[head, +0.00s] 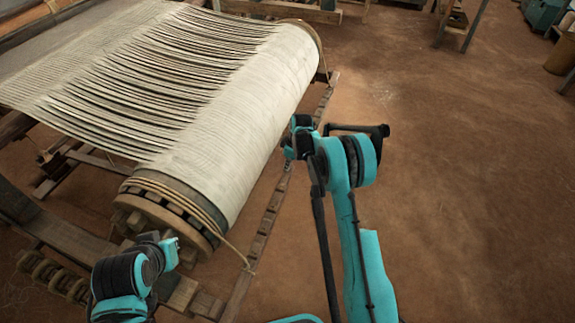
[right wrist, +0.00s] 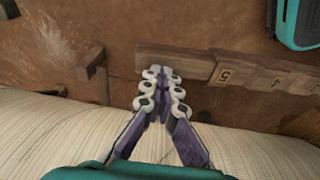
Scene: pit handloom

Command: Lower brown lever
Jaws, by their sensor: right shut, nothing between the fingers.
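In the right wrist view my right gripper (right wrist: 163,80) is shut and empty, its fingertips together over the edge of the pale warp roll (right wrist: 245,150). A flat brown wooden bar (right wrist: 190,62) lies just beyond the tips; touching or apart, I cannot tell. A brown wooden peg (right wrist: 90,62) stands to their left. I cannot tell which of these, if either, is the brown lever. In the head view my right gripper (head: 298,138) is beside the right side of the warp roll (head: 250,100); its fingers are hidden. My left arm's end is at the lower left, without clear fingers.
Numbered wooden blocks (right wrist: 240,74) continue the bar to the right. In the head view a notched wooden rail (head: 262,235) runs along the roll, and a cord hangs from the roll's near end. Bare earth floor (head: 480,180) lies open on the right.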

